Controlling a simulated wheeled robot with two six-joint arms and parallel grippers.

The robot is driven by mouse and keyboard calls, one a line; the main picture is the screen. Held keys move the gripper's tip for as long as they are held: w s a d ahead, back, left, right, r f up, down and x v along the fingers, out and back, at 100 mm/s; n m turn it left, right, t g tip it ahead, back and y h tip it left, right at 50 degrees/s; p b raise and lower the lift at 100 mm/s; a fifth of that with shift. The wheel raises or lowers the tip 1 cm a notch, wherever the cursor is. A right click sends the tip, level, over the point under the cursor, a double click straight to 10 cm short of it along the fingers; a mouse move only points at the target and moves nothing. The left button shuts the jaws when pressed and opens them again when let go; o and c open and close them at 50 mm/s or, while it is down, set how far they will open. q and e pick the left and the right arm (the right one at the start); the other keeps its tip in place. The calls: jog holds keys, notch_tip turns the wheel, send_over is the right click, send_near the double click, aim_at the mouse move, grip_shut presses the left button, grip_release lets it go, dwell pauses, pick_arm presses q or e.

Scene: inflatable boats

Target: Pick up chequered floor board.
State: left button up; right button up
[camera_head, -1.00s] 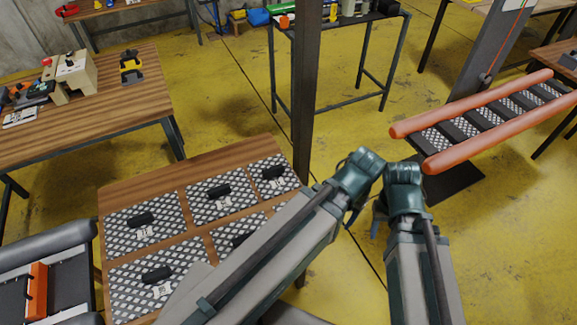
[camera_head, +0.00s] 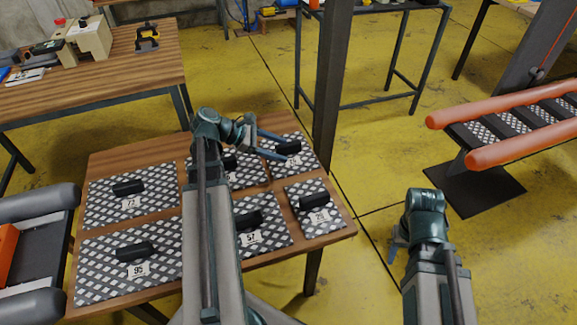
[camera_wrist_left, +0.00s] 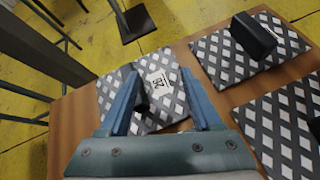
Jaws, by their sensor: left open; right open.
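Several chequered floor boards with black handles and number labels lie flat on a wooden table. One is at the far right corner (camera_head: 307,160), another at the near right (camera_head: 331,222). My left gripper (camera_head: 292,150) is open above the far right board, its fingers on either side of that board's handle in the head view. In the left wrist view a labelled chequered board (camera_wrist_left: 172,102) lies between and below the open fingers (camera_wrist_left: 158,74), its handle partly hidden by a finger. My right gripper (camera_head: 396,245) hangs open and empty, right of the table.
Other boards lie at the left (camera_head: 105,207), near left (camera_head: 100,270) and near middle (camera_head: 275,233); my left arm covers parts of some. A dark post (camera_head: 333,90) stands just behind the table. An orange-tubed boat (camera_head: 510,150) is at the right.

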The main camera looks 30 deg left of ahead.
aim_at(278, 146)
pick_arm(q)
jog(key=a+n+t, duration=0.1)
jog(key=a, duration=0.1)
jog(key=s+a+n+t+b, duration=0.1)
jog(key=a+n, duration=0.1)
jog(key=a, duration=0.1)
jog(key=s+a+n+t+b, duration=0.1)
jog(key=a, duration=0.2)
jog(key=shift+r+n, duration=0.1)
jog(key=shift+n, duration=0.2)
jog(key=b+x, duration=0.3)
jog(key=x, duration=0.4)
jog(key=shift+w+d+f, duration=0.15)
jog(key=shift+w+f, duration=0.1)
jog(key=shift+w+d+f, duration=0.1)
jog(key=shift+w+d, duration=0.25)
jog(key=b+x, duration=0.1)
jog(key=x, duration=0.1)
jog(key=b+x, duration=0.1)
jog(key=x, duration=0.1)
jog(key=shift+w+d+f+b, duration=0.15)
jog(key=shift+d+f+b, duration=0.1)
jog(key=shift+f+b, duration=0.15)
jog(key=shift+w+d, duration=0.15)
jog(key=shift+w, duration=0.05)
pick_arm(e)
notch_tip(278, 146, down, 9)
pick_arm(q)
grip_shut()
